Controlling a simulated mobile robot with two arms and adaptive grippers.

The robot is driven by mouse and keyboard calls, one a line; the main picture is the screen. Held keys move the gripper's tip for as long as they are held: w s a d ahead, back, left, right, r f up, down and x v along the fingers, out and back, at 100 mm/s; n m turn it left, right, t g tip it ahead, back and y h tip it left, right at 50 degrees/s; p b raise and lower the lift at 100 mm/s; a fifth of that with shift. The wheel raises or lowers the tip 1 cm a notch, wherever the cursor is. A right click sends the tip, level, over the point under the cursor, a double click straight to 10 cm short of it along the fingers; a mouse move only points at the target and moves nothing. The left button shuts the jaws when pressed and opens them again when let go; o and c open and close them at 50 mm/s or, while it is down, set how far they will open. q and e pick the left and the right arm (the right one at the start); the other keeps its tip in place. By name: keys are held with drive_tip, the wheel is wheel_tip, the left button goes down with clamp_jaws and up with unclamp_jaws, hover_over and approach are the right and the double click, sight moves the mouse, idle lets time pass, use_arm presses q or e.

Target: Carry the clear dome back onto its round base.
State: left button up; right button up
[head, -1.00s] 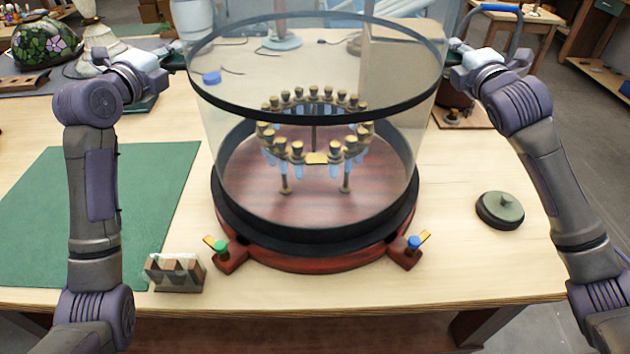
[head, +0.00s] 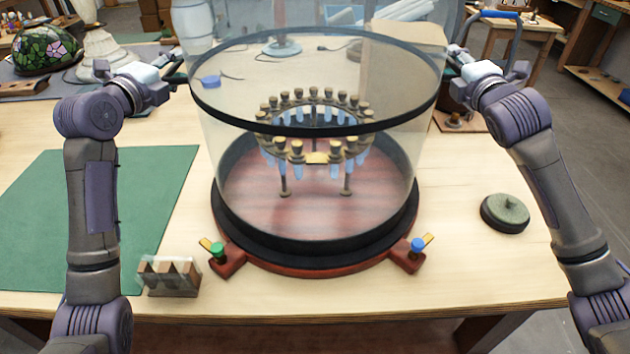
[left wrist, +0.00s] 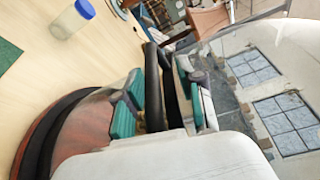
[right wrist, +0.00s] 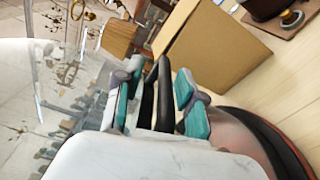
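The clear dome (head: 316,130) hangs in the air above the round base (head: 312,267), its black rim roughly level and centred over it. Its upper part leaves the picture. My right gripper (head: 454,62) holds the right side; the right wrist view shows the same pads (right wrist: 158,100) around the rim. A clear tint shows below the rim.
Green and blue clamps (head: 418,246) stick out at the base's front. A small wooden block rack (head: 170,276) stands front left on the table, and a round dark lid (head: 505,212) lies at the right. A green mat (head: 30,215) covers the left; a cardboard box (head: 403,65) stands behind.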

drive_tip(key=shift+s, duration=0.25)
use_arm(q)
drive_tip(key=v, duration=1.2)
use_arm(e)
drive_tip(key=s, duration=1.1)
drive_tip(key=shift+s+d+r, duration=0.15)
drive_tip(key=shift+s+d, duration=0.15)
drive_tip(key=shift+d, duration=0.1)
